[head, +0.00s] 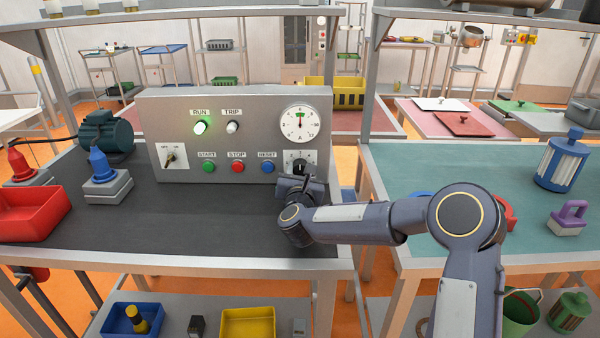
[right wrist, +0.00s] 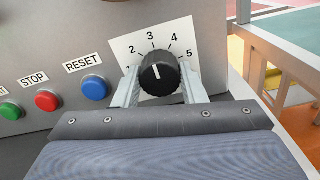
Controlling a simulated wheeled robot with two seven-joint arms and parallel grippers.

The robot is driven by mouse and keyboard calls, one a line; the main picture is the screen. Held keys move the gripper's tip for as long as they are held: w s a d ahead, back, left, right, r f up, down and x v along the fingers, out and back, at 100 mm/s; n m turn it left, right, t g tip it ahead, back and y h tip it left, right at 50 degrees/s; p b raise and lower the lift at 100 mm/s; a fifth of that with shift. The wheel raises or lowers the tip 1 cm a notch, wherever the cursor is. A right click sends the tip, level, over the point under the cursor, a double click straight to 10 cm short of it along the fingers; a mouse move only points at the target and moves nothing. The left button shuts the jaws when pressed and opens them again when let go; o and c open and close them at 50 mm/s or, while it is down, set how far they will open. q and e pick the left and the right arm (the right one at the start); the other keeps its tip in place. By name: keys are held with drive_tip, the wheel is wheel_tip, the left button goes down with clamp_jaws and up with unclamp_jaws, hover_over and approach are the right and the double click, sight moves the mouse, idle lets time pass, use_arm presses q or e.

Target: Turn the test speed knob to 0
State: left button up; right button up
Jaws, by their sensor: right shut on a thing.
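The black test speed knob (right wrist: 161,74) sits on a white numbered plate (right wrist: 186,32) at the lower right of the grey control panel (head: 230,105). In the right wrist view its white pointer line points roughly up, near 3. The numbers 2 to 5 show; the lower left of the scale is hidden by a finger. My right gripper (right wrist: 160,82) has one finger on each side of the knob and is shut on it. In the head view my wrist covers part of the knob (head: 299,168). My left gripper is not in view.
Left of the knob are the blue RESET (head: 267,168), red STOP (head: 238,168) and green START (head: 209,168) buttons. The RUN lamp (head: 200,127) glows green. A dial gauge (head: 300,124) is above the knob. The dark bench top (head: 215,215) before the panel is mostly clear.

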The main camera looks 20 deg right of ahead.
drive_tip(key=shift+f+n+b, duration=0.2)
drive_tip(key=shift+n+b, duration=1)
drive_tip(key=shift+b, duration=0.15)
drive_tip(key=shift+n+b, duration=0.75)
drive_tip(key=shift+n, duration=0.15)
drive_tip(key=n+b, duration=0.1)
drive_tip(key=n, duration=0.1)
drive_tip(key=shift+n, duration=0.3)
drive_tip(key=n+b, duration=0.1)
drive_tip(key=n, duration=0.2)
drive_tip(key=shift+r+n, duration=0.1)
drive_tip(key=shift+n, duration=0.2)
drive_tip(key=n, duration=0.2)
drive_tip(key=shift+n, duration=0.4)
drive_tip(key=n, duration=0.3)
drive_tip(key=shift+r+n, duration=0.1)
drive_tip(key=shift+n, duration=0.3)
drive_tip(key=n+p, duration=0.1)
drive_tip(key=n, duration=0.3)
drive_tip(key=shift+n+p, duration=0.6)
drive_tip(key=shift+n, duration=0.8)
